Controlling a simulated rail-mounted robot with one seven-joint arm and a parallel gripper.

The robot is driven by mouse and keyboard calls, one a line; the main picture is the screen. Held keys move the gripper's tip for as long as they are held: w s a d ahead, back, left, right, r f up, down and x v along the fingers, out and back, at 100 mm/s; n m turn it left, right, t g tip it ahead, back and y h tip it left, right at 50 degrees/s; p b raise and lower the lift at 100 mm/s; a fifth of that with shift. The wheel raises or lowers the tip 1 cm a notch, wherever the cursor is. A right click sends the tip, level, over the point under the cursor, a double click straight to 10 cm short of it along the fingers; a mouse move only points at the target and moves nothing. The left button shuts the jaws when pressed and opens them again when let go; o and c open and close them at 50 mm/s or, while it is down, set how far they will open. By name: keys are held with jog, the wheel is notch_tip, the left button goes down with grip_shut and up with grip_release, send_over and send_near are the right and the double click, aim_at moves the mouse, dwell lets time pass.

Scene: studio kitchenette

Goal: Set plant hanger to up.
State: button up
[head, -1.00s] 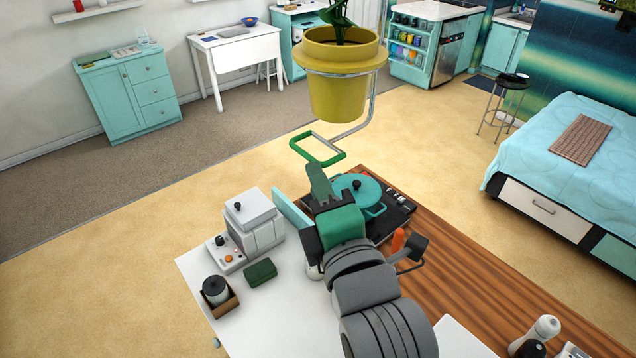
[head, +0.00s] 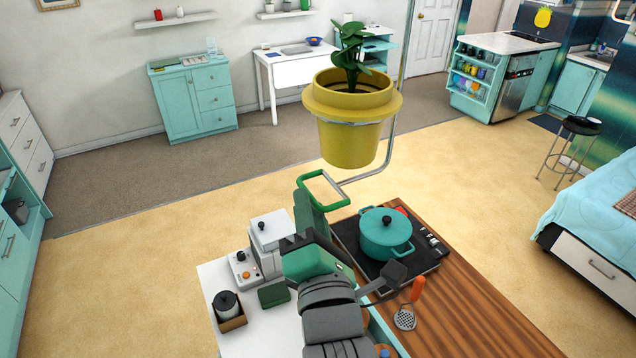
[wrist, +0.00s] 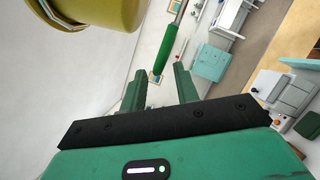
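The plant hanger is a metal rod frame (head: 391,148) carrying a yellow pot (head: 348,140) with a leafy plant (head: 350,50). Its green loop handle (head: 336,203) hangs below the pot. In the wrist view the yellow pot (wrist: 85,12) is at upper left and the green handle (wrist: 168,50) is seen edge-on. My gripper (head: 306,200) is just left of the handle in the head view. In the wrist view my gripper (wrist: 160,72) is open and empty, with the handle's lower end between the fingertips in the picture. I cannot tell whether they touch.
Below are a teal pot (head: 384,238) on a black cooktop (head: 358,262), a white appliance (head: 268,235) and a wooden counter (head: 470,310). A teal cabinet (head: 195,98) and white desk (head: 283,68) stand far back. The floor between is clear.

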jog(key=shift+p+x, duration=0.4)
jog(key=shift+x, duration=1.45)
